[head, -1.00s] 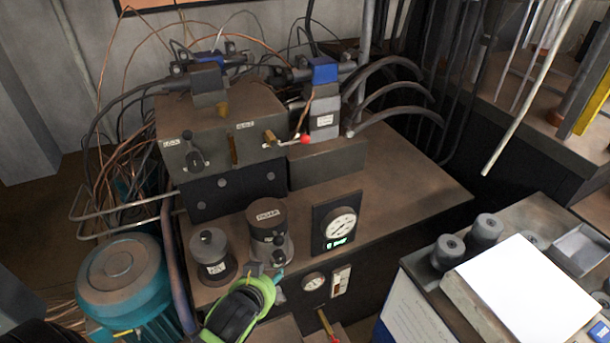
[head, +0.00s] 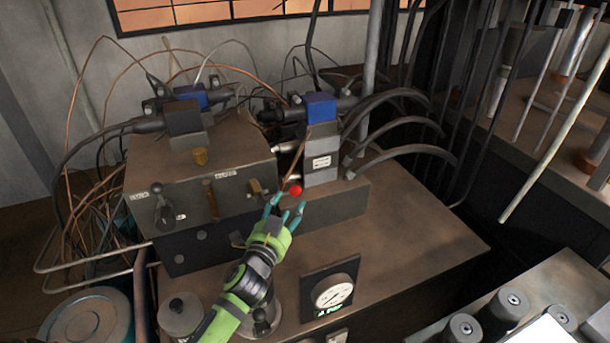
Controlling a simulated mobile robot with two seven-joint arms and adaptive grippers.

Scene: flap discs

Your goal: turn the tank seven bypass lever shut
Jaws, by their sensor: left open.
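A lever with a red ball knob (head: 296,190) is at the front right of the brown valve block (head: 232,168), below the blue-topped valve. A thin copper-coloured rod or tube runs up behind the knob; I cannot tell whether it is the lever's stem. The small labels are too blurred to read, so I cannot confirm which lever is tank seven's. My left gripper (head: 287,206), green with teal fingers, is open just below the red knob, fingers pointing up toward it. I cannot tell whether a finger touches it. My right gripper is not in view.
A round gauge (head: 332,291) stands at the bench front. Black hoses (head: 410,153) arch at the right. The bench top (head: 415,245) right of my gripper is clear.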

